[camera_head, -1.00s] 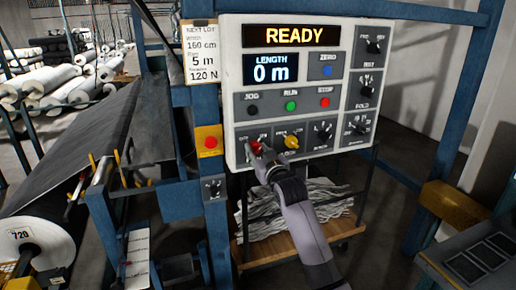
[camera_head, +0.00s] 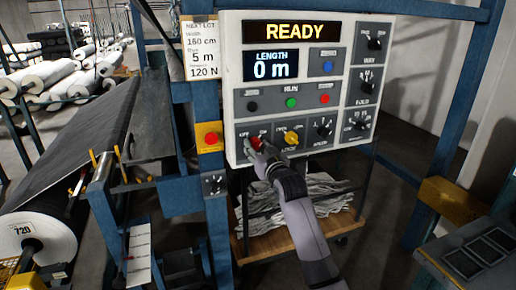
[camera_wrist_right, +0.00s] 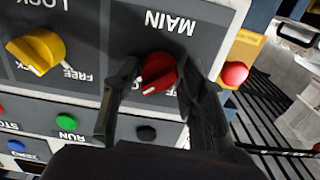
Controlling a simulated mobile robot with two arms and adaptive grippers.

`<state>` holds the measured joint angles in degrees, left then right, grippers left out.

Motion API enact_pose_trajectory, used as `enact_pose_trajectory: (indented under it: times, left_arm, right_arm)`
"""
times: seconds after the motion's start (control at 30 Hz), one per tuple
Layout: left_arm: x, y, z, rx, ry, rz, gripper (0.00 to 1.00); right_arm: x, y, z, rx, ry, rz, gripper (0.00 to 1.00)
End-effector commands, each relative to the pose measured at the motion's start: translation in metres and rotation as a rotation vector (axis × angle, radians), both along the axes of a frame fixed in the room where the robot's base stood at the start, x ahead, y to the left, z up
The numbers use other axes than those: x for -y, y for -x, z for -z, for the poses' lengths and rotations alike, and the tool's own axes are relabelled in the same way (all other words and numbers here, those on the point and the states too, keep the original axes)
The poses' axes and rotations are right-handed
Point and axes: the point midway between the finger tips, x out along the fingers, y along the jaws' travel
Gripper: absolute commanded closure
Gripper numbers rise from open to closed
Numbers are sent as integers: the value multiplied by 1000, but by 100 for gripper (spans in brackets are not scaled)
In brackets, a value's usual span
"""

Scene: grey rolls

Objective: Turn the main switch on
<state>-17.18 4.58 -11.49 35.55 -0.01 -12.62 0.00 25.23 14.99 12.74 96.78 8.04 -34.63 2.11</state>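The main switch is a red knob (camera_head: 257,143) at the lower left of the white control panel (camera_head: 233,80). It shows large in the right wrist view (camera_wrist_right: 157,70), under the upside-down label MAIN. Its white mark points down and slightly left in that view. My right gripper (camera_head: 254,147) is at the knob, and its two dark fingers (camera_wrist_right: 156,72) stand one on each side of it. A gap shows on the left finger's side; contact on the right side is unclear. The display (camera_head: 294,31) reads READY, and the length display (camera_head: 271,66) reads 0 m. My left gripper is not in view.
A yellow lock knob (camera_head: 291,138) sits just right of the main switch. A red button on a yellow box (camera_head: 211,139) is to its left. Black, green and red buttons are above.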

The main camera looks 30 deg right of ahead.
Motion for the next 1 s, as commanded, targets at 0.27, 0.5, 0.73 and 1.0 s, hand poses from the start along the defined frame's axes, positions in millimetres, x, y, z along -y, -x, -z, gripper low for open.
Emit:
enact_pose_trajectory:
  times: [0.27,0.5,0.73,1.0]
  left_arm:
    - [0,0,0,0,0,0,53]
    - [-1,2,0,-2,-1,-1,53]
    - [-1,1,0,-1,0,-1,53]
    - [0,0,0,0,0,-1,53]
  right_arm:
    - [0,0,0,0,2,1,48]
    - [0,3,0,0,3,1,48]
    - [-7,32,0,0,4,1,48]
    - [-20,85,0,0,2,1,48]
